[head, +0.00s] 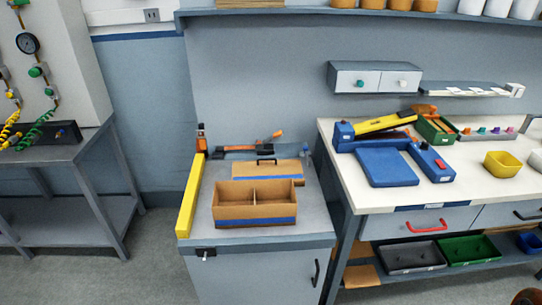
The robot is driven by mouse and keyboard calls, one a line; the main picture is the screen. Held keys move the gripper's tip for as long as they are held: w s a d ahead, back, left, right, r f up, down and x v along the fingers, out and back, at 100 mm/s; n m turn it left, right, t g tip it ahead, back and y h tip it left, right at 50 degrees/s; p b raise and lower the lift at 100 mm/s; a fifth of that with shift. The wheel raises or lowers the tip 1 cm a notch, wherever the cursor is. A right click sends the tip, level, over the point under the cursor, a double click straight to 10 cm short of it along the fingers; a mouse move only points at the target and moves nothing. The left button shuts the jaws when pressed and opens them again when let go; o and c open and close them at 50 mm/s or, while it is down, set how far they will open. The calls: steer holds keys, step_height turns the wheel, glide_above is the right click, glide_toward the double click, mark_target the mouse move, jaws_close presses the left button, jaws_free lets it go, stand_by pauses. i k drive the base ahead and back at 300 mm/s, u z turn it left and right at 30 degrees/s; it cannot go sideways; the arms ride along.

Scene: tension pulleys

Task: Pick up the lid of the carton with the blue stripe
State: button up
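The open cardboard carton (255,212) with a blue stripe along its lower front sits on the grey cabinet top in the middle of the head view. It has two compartments that look empty. A brown cardboard lid (284,170) with a black handle (266,161) on top is just behind the carton, apart from its opening. The carton hides the lid's lower front part.
A yellow bar (191,196) runs along the cabinet's left edge. An orange and black tool (250,147) lies behind the lid, with a small bottle (201,138) at left. A white-topped workbench (455,192) with blue parts stands at right.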

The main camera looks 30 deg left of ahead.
mark_target(269, 168)
steer(key=u, duration=0.65)
steer(key=i, duration=1.2)
steer(key=u, duration=1.4)
steer(key=i, duration=0.35)
steer(key=u, duration=0.2)
